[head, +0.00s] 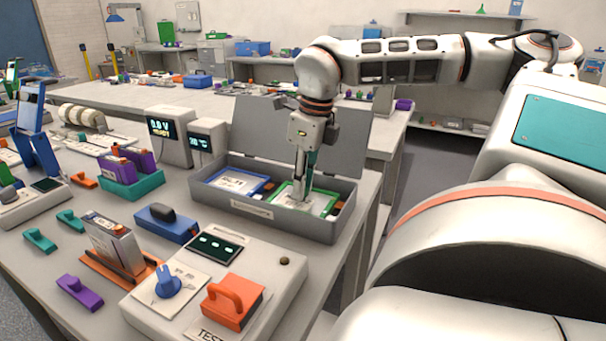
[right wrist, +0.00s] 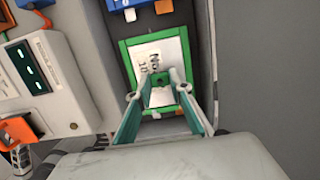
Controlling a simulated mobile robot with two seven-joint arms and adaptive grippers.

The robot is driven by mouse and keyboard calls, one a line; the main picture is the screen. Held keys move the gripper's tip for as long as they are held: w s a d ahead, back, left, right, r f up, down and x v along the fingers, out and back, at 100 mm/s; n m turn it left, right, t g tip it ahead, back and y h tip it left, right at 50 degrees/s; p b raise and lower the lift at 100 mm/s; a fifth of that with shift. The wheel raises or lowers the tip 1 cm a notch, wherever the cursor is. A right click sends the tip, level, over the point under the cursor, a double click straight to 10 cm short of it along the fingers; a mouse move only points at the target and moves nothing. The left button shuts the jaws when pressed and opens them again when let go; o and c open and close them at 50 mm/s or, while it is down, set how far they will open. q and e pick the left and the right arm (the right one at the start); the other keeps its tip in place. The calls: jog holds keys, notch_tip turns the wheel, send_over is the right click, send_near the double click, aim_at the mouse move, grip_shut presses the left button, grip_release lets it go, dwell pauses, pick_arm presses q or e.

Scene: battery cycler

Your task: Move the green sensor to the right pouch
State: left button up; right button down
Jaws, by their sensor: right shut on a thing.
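My right gripper (head: 300,190) reaches down into the open grey case, over its right, green-framed pouch (head: 325,207). In the right wrist view my right gripper (right wrist: 161,80) is shut on a small green piece (right wrist: 161,98), which appears to be the green sensor. The fingers hide much of it, and I cannot tell whether it touches the pouch floor. The green-framed pouch (right wrist: 126,62) holds a white label card, partly covered by the fingers. The blue-framed left pouch (head: 262,186) lies beside it. My left gripper is not in view.
The grey case (head: 250,211) has its lid (head: 268,122) raised behind my gripper. A tester box with an orange handle (head: 235,300) stands in front. A blue block (head: 180,228), a teal tray (head: 135,188) and several clips lie to the left.

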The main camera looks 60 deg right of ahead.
jog(key=shift+f, duration=0.2)
jog(key=c, duration=1.7)
grip_release()
jog(key=r, duration=0.4)
jog(key=s+r, duration=0.1)
jog(key=r, duration=0.7)
jog(key=shift+s, duration=0.4)
